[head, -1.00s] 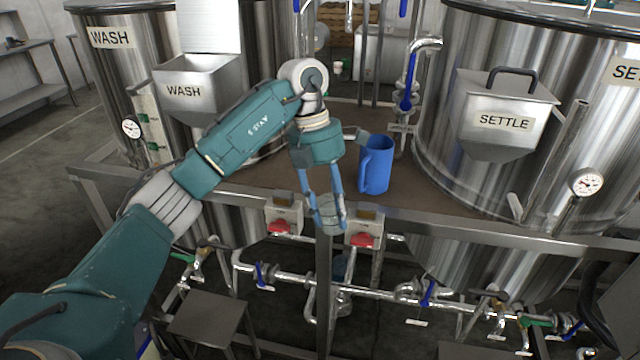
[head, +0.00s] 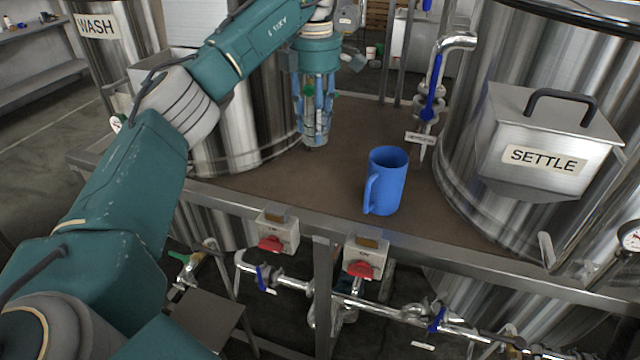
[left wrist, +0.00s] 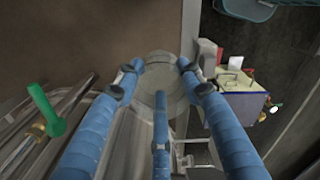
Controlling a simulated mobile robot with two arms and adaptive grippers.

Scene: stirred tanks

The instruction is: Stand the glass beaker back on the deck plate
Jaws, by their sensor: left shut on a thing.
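My left gripper (head: 314,118) is shut on the clear glass beaker (head: 314,141), with its blue fingers around the beaker's sides. In the left wrist view the fingers surround the beaker (left wrist: 158,82), and the deck plate (left wrist: 80,35) shows at the upper left. My right gripper is not in view.
A blue mug (head: 388,182) stands on the plate near its front edge. Pipes with a blue-handled valve (head: 432,90) rise at the back. The middle of the plate is clear.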

